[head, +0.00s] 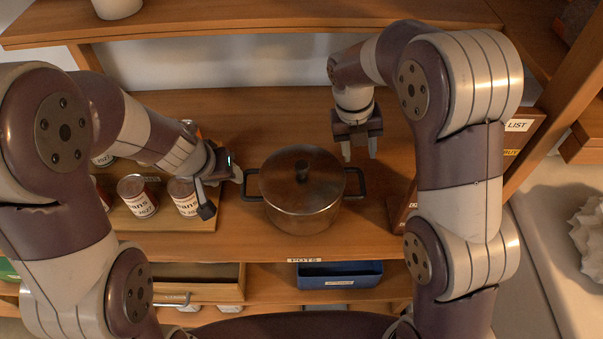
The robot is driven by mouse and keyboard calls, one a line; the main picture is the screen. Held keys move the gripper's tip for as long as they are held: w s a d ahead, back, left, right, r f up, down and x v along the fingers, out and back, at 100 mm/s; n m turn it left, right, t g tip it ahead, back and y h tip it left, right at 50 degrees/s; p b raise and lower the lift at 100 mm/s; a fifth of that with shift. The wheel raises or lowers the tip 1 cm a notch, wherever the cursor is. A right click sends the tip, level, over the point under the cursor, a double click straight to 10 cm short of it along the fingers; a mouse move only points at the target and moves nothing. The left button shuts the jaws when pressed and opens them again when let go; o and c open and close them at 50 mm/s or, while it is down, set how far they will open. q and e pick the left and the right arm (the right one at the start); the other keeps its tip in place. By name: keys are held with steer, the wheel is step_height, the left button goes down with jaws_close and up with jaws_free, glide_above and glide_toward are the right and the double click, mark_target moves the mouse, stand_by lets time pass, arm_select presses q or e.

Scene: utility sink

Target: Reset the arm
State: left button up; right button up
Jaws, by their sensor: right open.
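My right gripper (359,152) is open and empty, its two pale fingers pointing down above the wooden shelf. It is behind and to the right of a lidded metal pot (300,205), near the pot's right handle, with no clear contact. My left gripper (230,176) reaches in from the left, beside the pot's left handle.
Several bean cans (137,197) stand on a wooden tray left of the pot. A blue bin (339,274) is on the shelf below the POTS label. A dark box (402,212) stands right of the pot. An upper shelf (250,22) overhangs the back. Shelf behind the pot is clear.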

arm_select(q)
steer(key=a+m+y, duration=0.4)
steer(key=a, duration=0.3)
steer(key=s+d+f+n+g+h, duration=0.1)
steer(key=s+n+g, duration=0.2)
steer(key=s, duration=0.9)
steer(key=shift+d+f+n+h+b, duration=0.15)
steer(key=shift+f+n+h+b, duration=0.15)
steer(key=shift+f+n+b, duration=0.1)
arm_select(e)
steer(key=s+d+f+m+y, duration=0.1)
steer(key=s+m, duration=0.7)
steer(key=m, duration=0.9)
steer(key=s+d+f+m+t+y, duration=0.1)
steer(key=s+m, duration=0.7)
steer(key=m, duration=1)
steer(key=shift+s+d+f+t, duration=0.3)
steer(key=shift+d+f, duration=0.1)
steer(key=shift+d, duration=0.05)
